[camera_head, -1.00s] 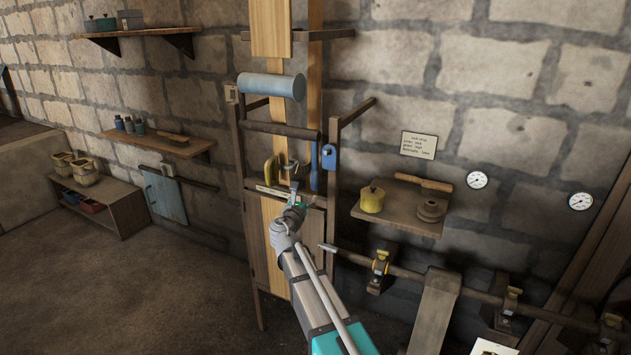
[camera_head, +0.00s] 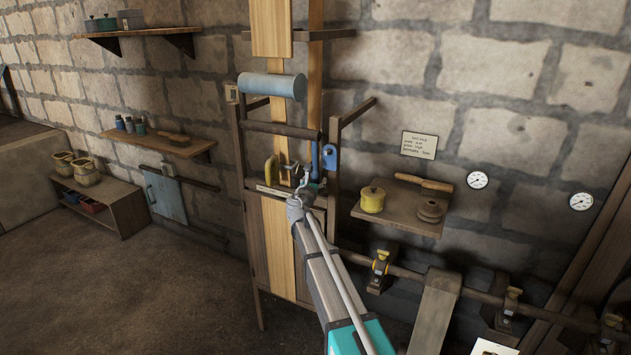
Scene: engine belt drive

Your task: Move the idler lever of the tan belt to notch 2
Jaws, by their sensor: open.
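A wide tan belt (camera_head: 271,30) runs down the wooden frame; its lower stretch passes behind my arm's left side. A narrower, darker tan belt (camera_head: 315,60) runs beside it on the right. A yellow handle (camera_head: 269,170) stands at the left of the frame's opening, and a blue handle (camera_head: 315,158) stands at the right. I cannot tell which is the idler lever of the tan belt, and no notches can be made out. My gripper (camera_head: 299,174) is open between the two handles, closer to the blue one, and partly covers the area behind it.
A blue-grey roller (camera_head: 272,86) and a dark bar (camera_head: 282,130) cross the frame above. A blue tag (camera_head: 330,157) hangs on the right post. A shelf (camera_head: 400,213) with a yellow pot (camera_head: 372,199) and a dark shaft (camera_head: 460,292) lie to the right.

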